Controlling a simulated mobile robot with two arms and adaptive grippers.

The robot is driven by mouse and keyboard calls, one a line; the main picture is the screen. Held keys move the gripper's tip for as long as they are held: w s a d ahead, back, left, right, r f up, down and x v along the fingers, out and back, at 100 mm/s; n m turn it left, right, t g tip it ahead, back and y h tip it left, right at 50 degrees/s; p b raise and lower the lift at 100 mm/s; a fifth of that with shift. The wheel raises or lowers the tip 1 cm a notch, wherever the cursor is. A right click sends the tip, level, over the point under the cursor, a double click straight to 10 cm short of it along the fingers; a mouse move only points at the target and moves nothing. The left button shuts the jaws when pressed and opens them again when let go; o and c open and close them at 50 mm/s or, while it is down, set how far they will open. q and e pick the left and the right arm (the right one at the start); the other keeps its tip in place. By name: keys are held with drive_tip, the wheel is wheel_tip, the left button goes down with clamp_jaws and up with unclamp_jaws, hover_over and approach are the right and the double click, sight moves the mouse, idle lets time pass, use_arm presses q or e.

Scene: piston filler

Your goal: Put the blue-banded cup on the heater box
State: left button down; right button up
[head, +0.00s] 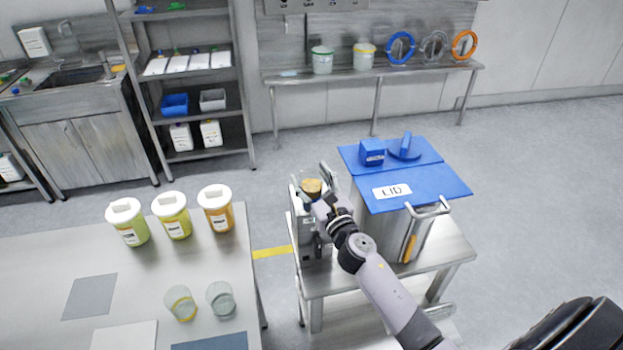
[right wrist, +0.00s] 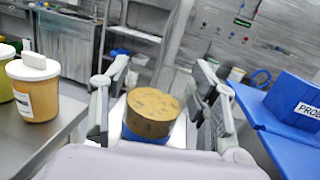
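My right gripper (head: 313,188) is over a small metal box on the cart, likely the heater box (head: 310,243). A cup with a brown top (head: 311,186) stands between its fingers. In the right wrist view the cup (right wrist: 152,113) shows a blue band below its brown top, and the fingers (right wrist: 160,75) stand apart on both sides with a gap visible. The gripper looks open around the cup. The cup's base is hidden, so I cannot tell whether it touches the box. My left gripper is not in view.
A large metal box with a blue lid (head: 440,185) stands right of the gripper on the cart (head: 445,255). The left table (head: 40,255) holds several lidded jars (head: 172,216), a yellow-banded glass (head: 181,303) and another glass (head: 221,300). Floor is clear at right.

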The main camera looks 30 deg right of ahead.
drive_tip(key=shift+o, duration=1.3)
drive_tip(key=shift+s+r, duration=0.15)
drive_tip(key=s+f+b, duration=0.1)
drive_tip(key=s+b, duration=0.1)
drive_tip(key=s, duration=0.9)
drive_tip(key=shift+s+a+f+b, duration=0.15)
drive_tip(key=shift+s+a+b, duration=0.15)
drive_tip(key=shift+s+b, duration=0.1)
drive_tip(key=shift+f, duration=0.1)
